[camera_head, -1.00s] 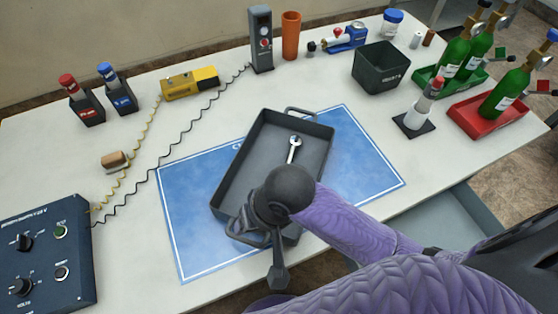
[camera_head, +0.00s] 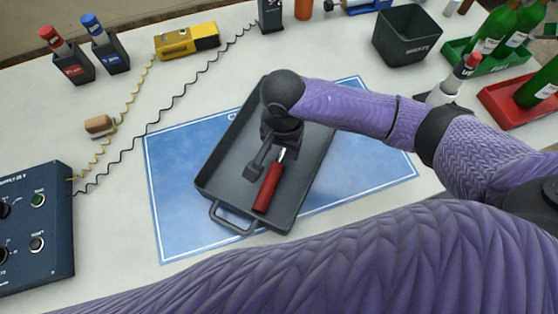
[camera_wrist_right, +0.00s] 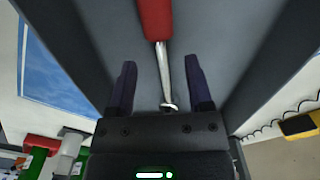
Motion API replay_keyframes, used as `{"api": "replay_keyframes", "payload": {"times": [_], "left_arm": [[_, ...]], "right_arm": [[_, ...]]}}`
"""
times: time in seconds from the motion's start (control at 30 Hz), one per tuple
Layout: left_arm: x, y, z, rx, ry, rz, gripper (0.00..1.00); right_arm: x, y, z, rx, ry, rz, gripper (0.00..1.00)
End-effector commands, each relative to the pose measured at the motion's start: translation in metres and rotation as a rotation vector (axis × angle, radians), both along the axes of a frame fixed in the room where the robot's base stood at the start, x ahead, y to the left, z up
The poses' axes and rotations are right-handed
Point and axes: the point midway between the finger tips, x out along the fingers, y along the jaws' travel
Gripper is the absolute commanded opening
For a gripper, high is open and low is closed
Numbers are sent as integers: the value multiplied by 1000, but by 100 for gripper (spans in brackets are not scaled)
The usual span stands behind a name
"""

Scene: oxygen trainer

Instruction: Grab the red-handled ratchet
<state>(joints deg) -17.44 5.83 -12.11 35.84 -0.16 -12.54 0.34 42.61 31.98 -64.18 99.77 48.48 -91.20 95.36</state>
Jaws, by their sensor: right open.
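The red-handled ratchet (camera_head: 269,187) lies in the grey tray (camera_head: 222,174), its red handle toward the tray's near end. Its metal head is hidden under my right gripper (camera_head: 267,162) in the head view. In the right wrist view the red handle (camera_wrist_right: 155,18) is at the top and the metal shaft runs down between the two open fingers of my right gripper (camera_wrist_right: 159,66). The fingers stand on either side of the shaft, apart from it; the head is close to the palm. My left gripper is not in view.
The tray has raised walls and a near handle (camera_head: 232,222), on a blue mat (camera_head: 178,205). A dark bin (camera_head: 407,38), green bottles and a red tray (camera_head: 515,103) stand at right. A control box (camera_head: 35,230) and cables are at left.

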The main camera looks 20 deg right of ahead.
Motion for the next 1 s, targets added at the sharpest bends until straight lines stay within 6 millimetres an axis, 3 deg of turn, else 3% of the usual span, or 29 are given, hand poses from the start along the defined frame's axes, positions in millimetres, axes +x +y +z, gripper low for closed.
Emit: {"api": "replay_keyframes", "payload": {"times": [0.03, 0.1, 0.33, 0.63, 1.0], "left_arm": [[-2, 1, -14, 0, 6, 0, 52], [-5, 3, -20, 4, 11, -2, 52], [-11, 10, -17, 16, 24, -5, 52], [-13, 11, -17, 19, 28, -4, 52], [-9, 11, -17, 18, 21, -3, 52]], "right_arm": [[3, -1, -18, -2, 3, 0, 66], [2, -1, -30, -2, 3, 2, 66], [2, 0, -30, 0, -1, 2, 64], [2, 0, -30, -1, -1, 2, 0], [2, 0, -30, 0, 0, 3, 0]]}}
